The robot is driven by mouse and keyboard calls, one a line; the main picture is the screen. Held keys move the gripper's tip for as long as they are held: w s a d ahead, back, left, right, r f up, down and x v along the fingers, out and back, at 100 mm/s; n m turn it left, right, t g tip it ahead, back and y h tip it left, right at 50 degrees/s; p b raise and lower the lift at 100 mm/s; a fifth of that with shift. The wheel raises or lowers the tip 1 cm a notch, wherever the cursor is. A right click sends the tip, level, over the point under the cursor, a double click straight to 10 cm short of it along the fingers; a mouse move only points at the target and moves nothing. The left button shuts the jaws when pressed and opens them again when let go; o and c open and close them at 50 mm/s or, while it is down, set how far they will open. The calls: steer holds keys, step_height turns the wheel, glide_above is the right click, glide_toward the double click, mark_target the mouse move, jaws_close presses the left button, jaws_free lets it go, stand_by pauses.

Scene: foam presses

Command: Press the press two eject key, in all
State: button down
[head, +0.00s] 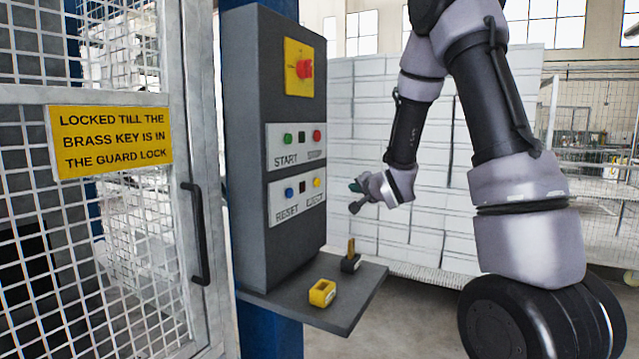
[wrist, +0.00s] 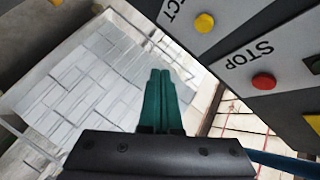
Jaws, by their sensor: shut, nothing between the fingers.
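The yellow eject key (head: 316,182) is on the lower white label plate of a grey control box (head: 262,110), right of a blue reset key (head: 289,192). In the wrist view the yellow key (wrist: 204,22) shows at the top right, beside the cut-off lettering "CT". My gripper (head: 355,187) is right of the panel, at about the eject key's height, apart from it. Its teal fingers (wrist: 160,74) are shut together with nothing between them. They point past the key toward the pale wall. No press number can be read on the box.
Above are a green start key (head: 287,138), a red stop key (head: 317,136) and a red mushroom button (head: 304,68). A shelf below holds a yellow block (head: 322,292) and a brass piece in a dark holder (head: 350,262). A mesh guard door (head: 192,215) stands left.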

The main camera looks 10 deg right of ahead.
steer(key=shift+a, duration=0.1)
steer(key=w+a, duration=0.5)
steer(key=a, duration=0.2)
stand_by(0.5)
steer(key=shift+w, duration=0.1)
stand_by(1.8)
steer(key=shift+w+a, duration=0.2)
steer(key=shift+a, duration=0.15)
steer(key=shift+w+a, duration=0.25)
steer(key=shift+a, duration=0.1)
stand_by(0.9)
steer(key=shift+s+d, duration=0.5)
steer(key=shift+d, duration=0.15)
steer(key=shift+s+d, duration=0.75)
steer(key=shift+d, duration=0.3)
steer(key=shift+s+d, duration=0.75)
steer(key=shift+d, duration=0.25)
